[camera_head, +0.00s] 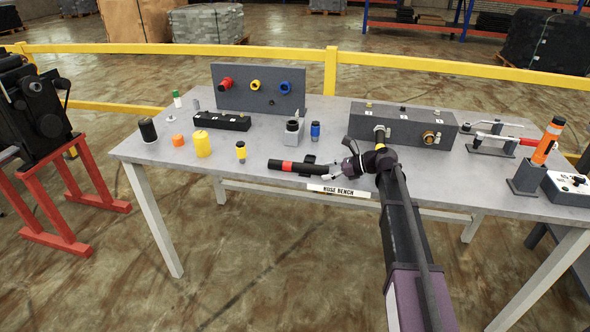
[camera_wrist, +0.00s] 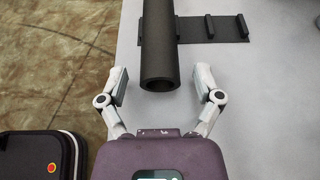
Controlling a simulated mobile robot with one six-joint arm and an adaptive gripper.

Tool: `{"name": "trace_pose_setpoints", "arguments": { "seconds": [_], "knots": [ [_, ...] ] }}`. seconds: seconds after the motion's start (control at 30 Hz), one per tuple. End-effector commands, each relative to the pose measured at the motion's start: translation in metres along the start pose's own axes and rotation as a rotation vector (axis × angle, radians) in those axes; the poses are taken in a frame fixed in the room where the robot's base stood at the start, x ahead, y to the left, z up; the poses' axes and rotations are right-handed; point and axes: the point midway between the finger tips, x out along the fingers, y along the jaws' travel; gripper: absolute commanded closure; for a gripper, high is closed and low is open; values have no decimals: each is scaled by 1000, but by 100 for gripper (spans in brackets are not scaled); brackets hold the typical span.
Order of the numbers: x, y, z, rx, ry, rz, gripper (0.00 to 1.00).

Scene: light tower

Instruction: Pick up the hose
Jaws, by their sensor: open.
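The hose (camera_head: 312,169) is a short black tube with a red band near its left end. It lies near the front edge of the grey table, by the "HOSE BENCH" label. In the wrist view the hose (camera_wrist: 158,40) points toward me with its hollow open end facing my gripper. My gripper (camera_wrist: 161,80) is open, with one finger on each side of the hose's near end and a visible gap on both sides. In the head view my gripper (camera_head: 338,169) is at the hose's right end. The red band is out of sight in the wrist view.
A flat dark ribbed piece (camera_wrist: 215,28) lies beside the hose. A grey box with fittings (camera_head: 400,126) stands behind my wrist. A panel with coloured knobs (camera_head: 258,88) stands at the back.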

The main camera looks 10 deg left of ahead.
Motion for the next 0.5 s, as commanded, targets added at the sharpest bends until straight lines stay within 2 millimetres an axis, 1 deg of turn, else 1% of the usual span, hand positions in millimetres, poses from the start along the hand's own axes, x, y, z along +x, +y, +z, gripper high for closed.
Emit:
{"name": "trace_pose_setpoints", "arguments": {
  "seconds": [0.43, 0.47, 0.5],
  "knots": [
    [-1, 0, 0, 0, 0, 0, 16],
    [-1, 0, 0, 0, 0, 0, 19],
    [-1, 0, 0, 0, 0, 0, 31]
  ]
}}
